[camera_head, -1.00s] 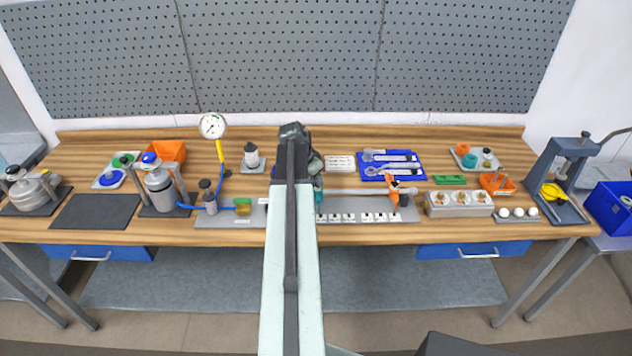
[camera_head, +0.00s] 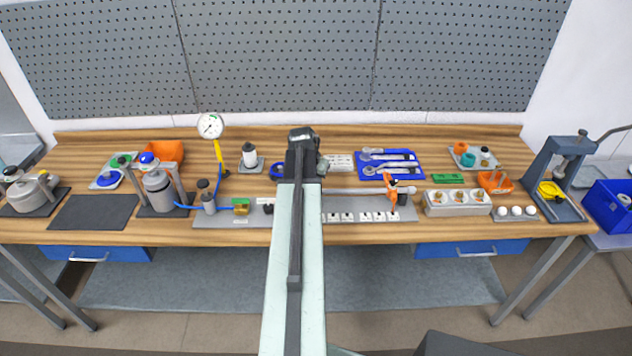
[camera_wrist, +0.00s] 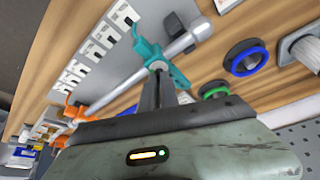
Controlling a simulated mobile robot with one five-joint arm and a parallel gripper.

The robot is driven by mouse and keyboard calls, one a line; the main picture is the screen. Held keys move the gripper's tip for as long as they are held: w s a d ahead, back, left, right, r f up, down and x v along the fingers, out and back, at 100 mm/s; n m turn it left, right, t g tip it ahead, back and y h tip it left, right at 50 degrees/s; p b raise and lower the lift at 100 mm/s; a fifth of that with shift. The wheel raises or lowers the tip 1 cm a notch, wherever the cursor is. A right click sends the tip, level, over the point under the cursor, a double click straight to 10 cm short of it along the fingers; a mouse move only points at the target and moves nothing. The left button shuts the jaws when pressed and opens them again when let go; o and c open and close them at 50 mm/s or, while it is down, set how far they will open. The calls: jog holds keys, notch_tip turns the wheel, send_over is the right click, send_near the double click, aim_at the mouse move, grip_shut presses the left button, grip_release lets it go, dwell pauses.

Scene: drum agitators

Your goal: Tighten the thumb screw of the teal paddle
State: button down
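The teal paddle (camera_wrist: 150,50) is clamped on a pale metal shaft (camera_wrist: 120,90) in the wrist view. A small light round part, possibly its thumb screw, shows at its hub, but it is too small to make out well. My gripper's dark fingers (camera_wrist: 159,78) point at that hub, and their tips overlap it in the picture. I cannot tell whether they touch or grip the screw. In the head view my arm hides the paddle and the fingertips. An orange paddle (camera_head: 391,187) stands farther right on the same shaft and also shows in the wrist view (camera_wrist: 70,112).
White labelled blocks (camera_head: 364,217) line the grey base plate's front edge. A blue tool tray (camera_head: 419,171) lies behind. Blue (camera_wrist: 246,57) and green (camera_wrist: 214,88) rings lie near the gripper.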

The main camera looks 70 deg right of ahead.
jog(key=shift+a+f, duration=0.1)
jog(key=shift+a, duration=0.05)
jog(key=c, duration=1.6)
grip_release()
jog(key=p+v, duration=0.7)
jog(key=shift+r, duration=0.45)
jog(key=shift+a, duration=0.1)
